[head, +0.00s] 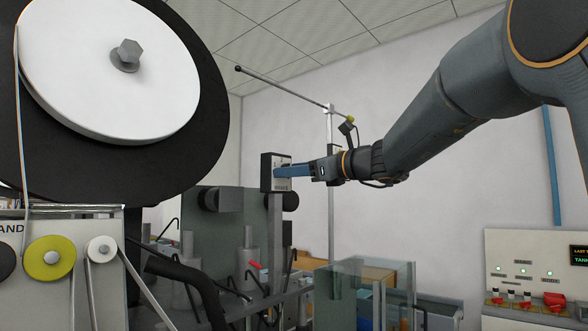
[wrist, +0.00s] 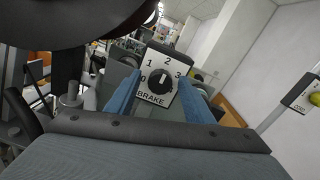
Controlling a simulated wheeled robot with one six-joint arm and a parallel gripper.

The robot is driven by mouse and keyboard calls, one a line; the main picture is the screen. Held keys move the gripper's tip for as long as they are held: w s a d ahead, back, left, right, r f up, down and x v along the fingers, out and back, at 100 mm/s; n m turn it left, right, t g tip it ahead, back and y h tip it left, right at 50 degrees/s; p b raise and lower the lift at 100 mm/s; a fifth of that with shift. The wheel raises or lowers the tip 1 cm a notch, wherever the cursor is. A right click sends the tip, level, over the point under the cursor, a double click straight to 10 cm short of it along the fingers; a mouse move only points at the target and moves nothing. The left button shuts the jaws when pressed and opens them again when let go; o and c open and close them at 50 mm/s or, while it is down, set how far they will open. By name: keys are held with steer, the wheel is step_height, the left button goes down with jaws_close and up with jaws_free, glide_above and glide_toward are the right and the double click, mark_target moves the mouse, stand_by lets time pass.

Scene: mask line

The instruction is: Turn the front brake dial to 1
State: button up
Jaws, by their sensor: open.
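The brake dial (wrist: 160,81) is a round black knob on a white plate marked 0, 1, 2, 3 and BRAKE in the wrist view. Its light pointer mark stands roughly upward, toward the 2 side; the exact setting is hard to read. In the head view the dark brake box (head: 266,173) stands on a post, its knob hidden behind my fingers. My gripper (head: 278,171) reaches in from the right, its blue fingers at the box face. In the wrist view my gripper (wrist: 160,85) is open, with one finger on either side of the dial. Contact cannot be told.
A large black reel with a white disc (head: 105,65) fills the upper left. Yellow and white pulleys (head: 50,257) sit below it. A yellow-knobbed cord box (head: 348,126) hangs behind my wrist. A control panel (head: 535,275) stands at the right.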

steer(key=shift+c, duration=0.5)
steer(key=c, duration=0.9)
steer(key=shift+c, duration=0.2)
steer(key=shift+f+b, duration=0.1)
steer(key=shift+b, duration=0.25)
steer(key=n+b, duration=1.1)
steer(key=b, duration=0.5)
steer(key=shift+n+h, duration=0.3)
